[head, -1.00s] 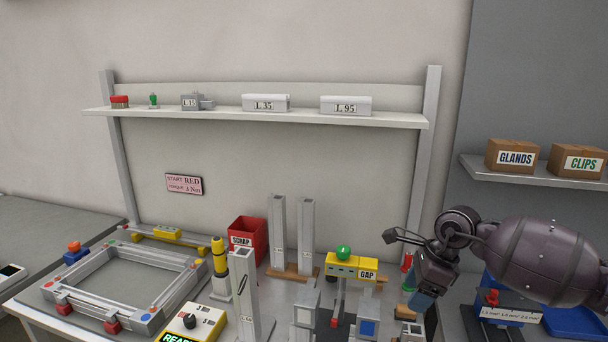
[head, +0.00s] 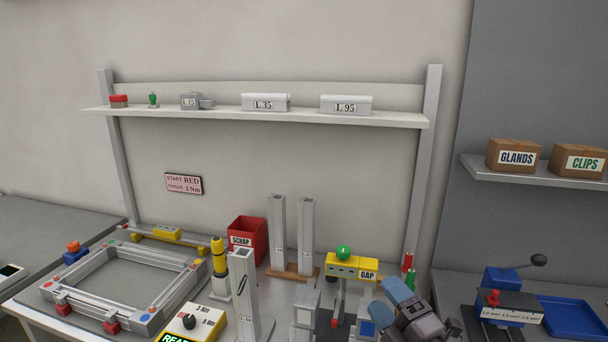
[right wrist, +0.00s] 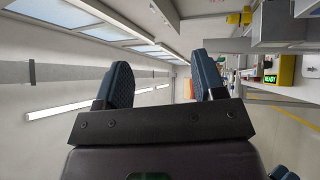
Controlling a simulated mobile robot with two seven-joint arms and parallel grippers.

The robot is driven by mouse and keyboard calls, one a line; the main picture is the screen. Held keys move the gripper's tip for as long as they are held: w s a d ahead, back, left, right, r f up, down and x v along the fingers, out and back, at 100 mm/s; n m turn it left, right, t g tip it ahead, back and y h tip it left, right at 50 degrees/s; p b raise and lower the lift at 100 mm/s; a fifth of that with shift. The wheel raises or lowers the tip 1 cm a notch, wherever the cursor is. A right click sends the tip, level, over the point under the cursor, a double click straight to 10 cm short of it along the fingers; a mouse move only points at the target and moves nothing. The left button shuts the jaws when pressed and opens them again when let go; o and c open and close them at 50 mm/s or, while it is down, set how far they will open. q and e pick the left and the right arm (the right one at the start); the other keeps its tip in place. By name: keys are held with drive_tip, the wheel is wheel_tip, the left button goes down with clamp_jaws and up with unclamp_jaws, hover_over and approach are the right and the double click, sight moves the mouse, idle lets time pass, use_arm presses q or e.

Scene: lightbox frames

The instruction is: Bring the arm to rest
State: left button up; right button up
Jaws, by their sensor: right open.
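My right gripper (head: 400,300) is low at the right of the bench in the head view, to the right of the yellow GAP block (head: 352,266). Its two blue-padded fingers stand apart with nothing between them. In the right wrist view the open fingers (right wrist: 164,85) point out into empty room space, with the wall and ceiling lights beyond. My left gripper is in neither view.
Close by stand a red and green bottle pair (head: 408,272) and a blue lever tool (head: 505,283) beside a blue tray (head: 572,316). A square rail frame (head: 150,320), a red SCRAP bin (head: 262,240) and grey uprights (head: 277,225) occupy the bench. A shelf (head: 260,115) runs above.

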drive_tip(key=s+d+f+m+g+h, duration=0.6)
drive_tip(key=s+d+f+m+h, duration=0.45)
drive_tip(key=m, duration=0.55)
drive_tip(key=s+d+f+m+g, duration=0.1)
drive_tip(key=s+f+m+g, duration=0.2)
drive_tip(key=s+f+g, duration=0.35)
drive_tip(key=s+d+f+m+g, duration=0.2)
drive_tip(key=s+f+m+g, duration=0.1)
drive_tip(key=s, duration=0.7)
drive_tip(key=w+f+t+b, duration=0.3)
drive_tip(key=f+t+b, duration=0.1)
drive_tip(key=f, duration=0.6)
drive_tip(key=w+f+t+y+b, duration=0.1)
drive_tip(key=w+f+t+b, duration=0.2)
drive_tip(key=f+b, duration=0.3)
wheel_tip(320, 180, down, 5)
drive_tip(key=shift+f+n+t, duration=0.1)
drive_tip(key=shift+n+t, duration=0.2)
drive_tip(key=shift+t, duration=0.15)
drive_tip(key=shift+a, duration=0.1)
